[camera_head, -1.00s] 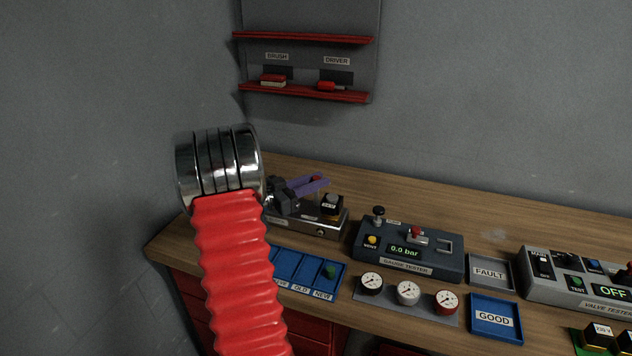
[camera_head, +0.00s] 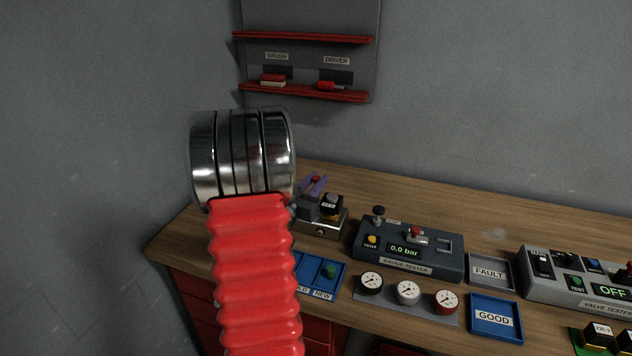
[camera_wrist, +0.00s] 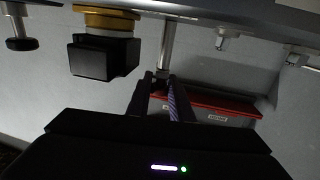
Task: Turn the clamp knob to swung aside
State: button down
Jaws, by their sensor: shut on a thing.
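In the wrist view, my gripper (camera_wrist: 159,88) closes at the end of a metal post (camera_wrist: 167,45); the knob is mostly hidden between the fingers there.
The gauge tester (camera_head: 408,250) stands right of the fixture, with several gauges (camera_head: 408,291) in front. Blue bins (camera_head: 318,271) lie in front of the fixture. The FAULT tray (camera_head: 489,271) and GOOD tray (camera_head: 495,318) are further right. A wall shelf (camera_head: 303,92) hangs behind.

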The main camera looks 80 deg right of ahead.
jog(key=shift+s+n+t, duration=0.1)
jog(key=shift+n+t, duration=0.5)
jog(key=shift+t, duration=0.3)
jog(key=shift+r+n+t+h, duration=0.1)
jog(key=shift+n+t+h, duration=0.25)
jog(key=shift+t, duration=0.35)
jog(key=c, duration=1.6)
grip_release()
jog(key=shift+o, duration=0.2)
